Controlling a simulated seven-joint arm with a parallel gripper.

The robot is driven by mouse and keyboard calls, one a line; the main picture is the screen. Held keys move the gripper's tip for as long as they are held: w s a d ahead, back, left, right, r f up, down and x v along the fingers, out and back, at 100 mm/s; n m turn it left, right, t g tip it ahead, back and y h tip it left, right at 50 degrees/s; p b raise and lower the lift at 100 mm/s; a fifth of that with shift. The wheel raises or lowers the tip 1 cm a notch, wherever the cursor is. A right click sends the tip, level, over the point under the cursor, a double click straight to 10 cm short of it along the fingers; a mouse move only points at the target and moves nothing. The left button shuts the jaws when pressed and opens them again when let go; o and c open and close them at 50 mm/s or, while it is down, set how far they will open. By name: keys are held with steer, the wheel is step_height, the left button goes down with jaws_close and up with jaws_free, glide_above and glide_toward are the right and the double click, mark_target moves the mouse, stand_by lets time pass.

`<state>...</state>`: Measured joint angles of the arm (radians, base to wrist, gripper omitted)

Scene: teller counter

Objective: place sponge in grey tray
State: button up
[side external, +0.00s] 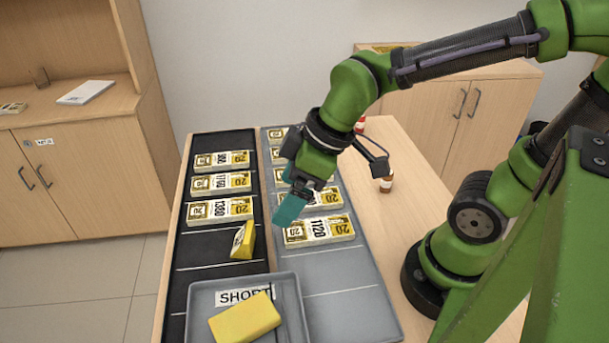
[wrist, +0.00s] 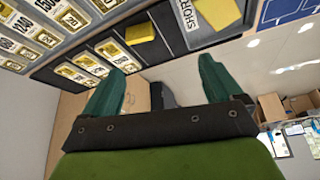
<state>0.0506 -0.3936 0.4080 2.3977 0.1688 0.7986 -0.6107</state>
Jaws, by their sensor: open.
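A plain yellow block, which looks like the sponge (side external: 244,318), lies tilted in a small grey tray (side external: 297,301) with a "SHORT" label at the front. A long grey tray (side external: 345,290) lies to the right, holding banded note bundles. My gripper (side external: 289,210) is open and empty, its teal fingers above the inner edge of the long grey tray, behind the small tray. In the wrist view the open fingers (wrist: 160,65) have nothing between them.
A long black tray (side external: 190,261) on the left holds several note bundles (side external: 221,209). A yellow bundle (side external: 243,241) leans at an angle in it. The front slots of the long grey tray are bare.

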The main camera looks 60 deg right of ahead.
steer(key=s+d+r+m+t, duration=0.2)
steer(key=d+r+m, duration=0.3)
steer(key=d+m, duration=0.5)
steer(key=shift+s+d+r+t+h, duration=0.25)
steer(key=shift+d+t+h, duration=0.1)
steer(key=shift+t+h, duration=0.05)
